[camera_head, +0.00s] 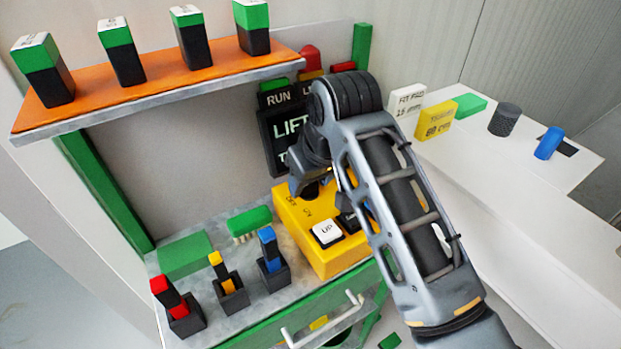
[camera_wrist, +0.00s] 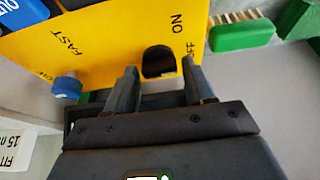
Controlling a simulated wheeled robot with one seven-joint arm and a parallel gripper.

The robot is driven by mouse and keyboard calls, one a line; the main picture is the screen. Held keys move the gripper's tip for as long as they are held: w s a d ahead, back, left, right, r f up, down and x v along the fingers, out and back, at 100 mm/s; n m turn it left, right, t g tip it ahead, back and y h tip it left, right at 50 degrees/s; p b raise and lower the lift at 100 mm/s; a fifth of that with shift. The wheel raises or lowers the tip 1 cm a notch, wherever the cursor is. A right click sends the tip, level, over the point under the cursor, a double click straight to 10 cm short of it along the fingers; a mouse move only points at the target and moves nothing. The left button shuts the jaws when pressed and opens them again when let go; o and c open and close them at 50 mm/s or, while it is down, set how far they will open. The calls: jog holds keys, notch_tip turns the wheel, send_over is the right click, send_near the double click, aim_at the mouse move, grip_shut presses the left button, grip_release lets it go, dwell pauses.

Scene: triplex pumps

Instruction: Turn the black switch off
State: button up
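The yellow control box (camera_head: 296,218) stands on the grey bench, with a white UP button (camera_head: 326,233) on top. My gripper (camera_wrist: 161,72) is pointed at the box face. Its two fingers are apart, one on each side of the black switch (camera_wrist: 158,61), with a gap on both sides. The switch sits beside the ON and OFF lettering; its exact setting cannot be told. In the head view my arm and wrist hide much of the box top, and the fingers are hard to make out there.
A blue knob (camera_wrist: 67,87) sits on the box by the FAST lettering. A green brush (camera_wrist: 243,35) lies beside the box. Small black holders with red, yellow and blue pieces (camera_head: 270,250) stand in front. An orange shelf (camera_head: 150,82) hangs above left. A display (camera_head: 284,128) stands behind.

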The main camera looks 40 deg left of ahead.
jog(key=shift+r, duration=0.1)
jog(key=v, duration=0.7)
jog(key=shift+d+r+b, duration=0.15)
jog(key=shift+r+b, duration=0.1)
jog(key=shift+b, duration=0.2)
